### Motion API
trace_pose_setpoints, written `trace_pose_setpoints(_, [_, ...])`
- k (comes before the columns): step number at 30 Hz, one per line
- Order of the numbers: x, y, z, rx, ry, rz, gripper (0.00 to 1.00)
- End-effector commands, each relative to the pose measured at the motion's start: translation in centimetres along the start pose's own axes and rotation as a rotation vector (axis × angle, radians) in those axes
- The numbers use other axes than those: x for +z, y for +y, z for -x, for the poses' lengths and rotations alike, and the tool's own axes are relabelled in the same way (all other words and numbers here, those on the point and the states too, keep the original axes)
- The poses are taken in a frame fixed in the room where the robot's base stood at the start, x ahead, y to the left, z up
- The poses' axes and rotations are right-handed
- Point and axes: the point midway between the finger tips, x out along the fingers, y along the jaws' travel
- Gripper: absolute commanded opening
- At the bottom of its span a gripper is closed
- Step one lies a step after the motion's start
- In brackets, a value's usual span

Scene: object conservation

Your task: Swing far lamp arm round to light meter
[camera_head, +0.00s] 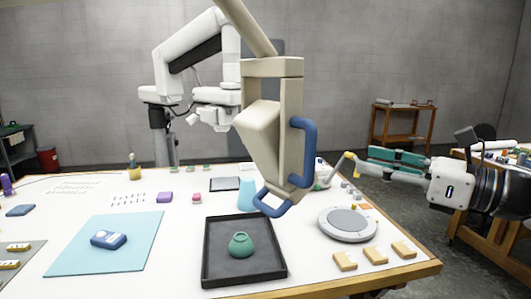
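A blue hand-held device (108,239), which looks like the light meter, lies on a light blue mat (75,262) at the left. A large beige jointed arm (272,110) hangs from above in the middle, with blue loop handles (304,155); I cannot tell if it is a lamp. A white jointed arm (195,50) stands behind the table and could be the far lamp arm. My gripper (360,163) reaches in from the right, teal fingers apart, well right of both arms. A small yellow part (345,163) is close to its fingertips; contact cannot be told.
A black tray (214,277) with a green pot (240,245) is at the front middle. A round grey plate (347,225) and several tan blocks (375,255) are at the front right. Small objects line the back. The white tabletop between mat and tray is clear.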

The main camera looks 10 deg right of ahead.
Motion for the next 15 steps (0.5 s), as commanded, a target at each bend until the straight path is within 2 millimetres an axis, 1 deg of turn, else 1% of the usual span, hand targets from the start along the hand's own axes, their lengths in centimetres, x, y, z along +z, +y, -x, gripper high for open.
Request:
trace_pose_setpoints(5, [0.0, 0.3, -2.6, 0.007, 0.002, 0.001, 0.4])
trace_pose_setpoints(15, [-0.1, 0.3, -9.2, 0.008, 0.003, 0.002, 0.4])
